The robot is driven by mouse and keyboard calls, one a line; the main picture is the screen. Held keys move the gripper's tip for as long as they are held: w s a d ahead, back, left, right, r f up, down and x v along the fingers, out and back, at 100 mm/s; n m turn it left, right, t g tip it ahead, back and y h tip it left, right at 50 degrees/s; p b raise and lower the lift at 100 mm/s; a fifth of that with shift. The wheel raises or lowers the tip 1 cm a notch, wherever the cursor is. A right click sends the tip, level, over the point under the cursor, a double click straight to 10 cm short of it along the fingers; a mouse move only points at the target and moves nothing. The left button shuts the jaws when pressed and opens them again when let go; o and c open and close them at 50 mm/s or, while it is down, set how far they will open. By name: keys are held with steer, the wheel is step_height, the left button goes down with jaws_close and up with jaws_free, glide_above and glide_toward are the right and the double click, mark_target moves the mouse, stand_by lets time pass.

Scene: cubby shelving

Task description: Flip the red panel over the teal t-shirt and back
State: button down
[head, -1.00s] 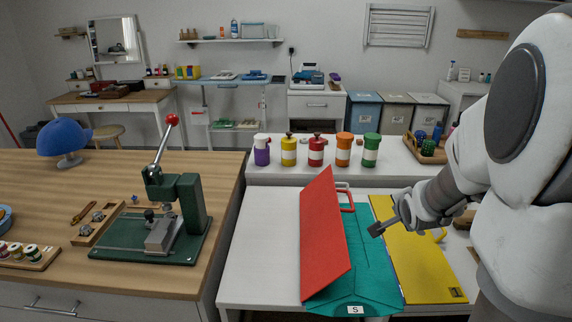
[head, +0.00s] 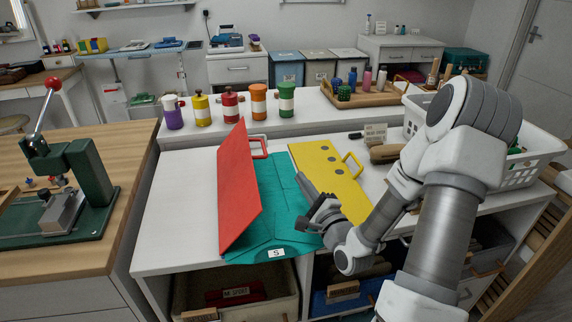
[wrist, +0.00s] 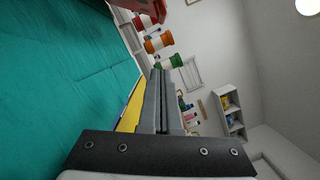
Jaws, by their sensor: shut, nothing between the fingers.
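The red panel (head: 237,190) stands tilted up over the left part of the teal t-shirt (head: 277,205), with its red handle (head: 259,148) at the far end. The t-shirt lies on the white table, its front edge by a small "S" label (head: 276,253). The yellow panel (head: 327,178) lies flat to the right with its own handle. My gripper (head: 304,180) is shut and empty, above the right side of the t-shirt and apart from the red panel. In the wrist view its closed fingers (wrist: 158,100) show beside the teal cloth (wrist: 60,80).
Several coloured jars (head: 231,108) stand on the raised back ledge. A white basket (head: 520,160) is at the right. A wooden bench (head: 110,200) with a green press (head: 85,190) stands at the left. White table (head: 180,220) left of the red panel is clear.

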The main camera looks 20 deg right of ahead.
steer(key=w, duration=0.6)
steer(key=w+r+b, duration=0.1)
steer(key=w, duration=0.2)
steer(key=shift+w+a, duration=0.2)
steer(key=shift+w, duration=0.15)
steer(key=a, duration=0.1)
steer(key=a+r, duration=0.1)
steer(key=shift+w+a+r, duration=0.25)
steer(key=shift+a+r, duration=0.1)
steer(key=shift+a, duration=0.05)
steer(key=shift+a+r, duration=0.2)
steer(key=shift+a, duration=0.05)
steer(key=shift+w+a+r, duration=0.1)
steer(key=shift+w+r, duration=0.05)
steer(key=shift+w, duration=0.05)
